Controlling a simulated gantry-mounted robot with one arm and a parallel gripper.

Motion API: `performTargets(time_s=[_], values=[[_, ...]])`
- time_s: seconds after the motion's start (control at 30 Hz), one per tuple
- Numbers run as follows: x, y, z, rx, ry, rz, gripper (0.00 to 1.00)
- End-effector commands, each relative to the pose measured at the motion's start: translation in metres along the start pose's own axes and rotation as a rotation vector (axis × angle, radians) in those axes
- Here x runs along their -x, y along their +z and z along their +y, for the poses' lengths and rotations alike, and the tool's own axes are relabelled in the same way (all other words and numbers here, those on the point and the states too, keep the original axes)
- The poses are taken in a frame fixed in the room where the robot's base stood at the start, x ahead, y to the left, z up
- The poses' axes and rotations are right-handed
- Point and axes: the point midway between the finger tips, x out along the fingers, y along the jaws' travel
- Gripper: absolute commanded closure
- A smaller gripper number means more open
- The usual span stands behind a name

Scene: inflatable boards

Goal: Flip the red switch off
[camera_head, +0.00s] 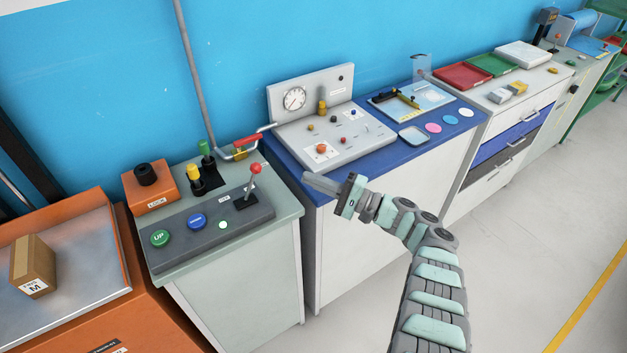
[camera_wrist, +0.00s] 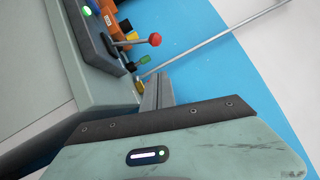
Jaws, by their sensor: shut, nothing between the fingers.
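Red candidates for the switch show in the head view. A lever with a red ball knob (camera_head: 256,169) stands up from the dark grey control box on the near cabinet. The sloped grey panel (camera_head: 370,150) on the blue-topped bench carries several small knobs and toggles, among them an orange-red knob (camera_head: 321,148) and a small red one (camera_head: 353,112); their positions are too small to tell. My gripper (camera_head: 308,178) is shut and empty, in front of the blue bench's left corner and right of the lever, apart from both. Its fingers (camera_wrist: 160,80) show in the wrist view, with the red-knobbed lever (camera_wrist: 154,40) beyond.
The control box also has a green UP button (camera_head: 160,238) and a blue button (camera_head: 196,221). A pipe valve with a red handle (camera_head: 247,142) sits behind the lever. An orange LOCK box (camera_head: 148,187) stands at left. The floor at right is clear.

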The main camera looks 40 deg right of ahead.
Motion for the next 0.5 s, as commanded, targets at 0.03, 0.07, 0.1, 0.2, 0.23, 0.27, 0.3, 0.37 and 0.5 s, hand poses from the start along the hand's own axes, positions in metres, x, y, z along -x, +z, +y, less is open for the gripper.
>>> performTargets(time_s=[0.03,0.07,0.1,0.2,0.23,0.27,0.3,0.37,0.5], values=[[-0.011,0.0,0.0,0.0,0.0,-0.002,1.0],[-0.017,0.001,0.0,0.0,0.0,-0.002,1.0],[-0.026,0.001,0.001,0.0,0.0,-0.004,1.0],[-0.044,0.0,0.002,0.001,0.001,-0.002,1.0],[-0.05,0.0,0.003,0.001,0.001,-0.001,1.0],[-0.056,0.0,0.003,0.001,0.001,-0.001,1.0],[-0.064,0.0,0.002,0.002,0.001,-0.003,1.0],[-0.068,0.003,-0.002,0.001,0.002,-0.001,1.0],[-0.074,0.01,-0.003,0.003,0.003,0.0,1.0]])
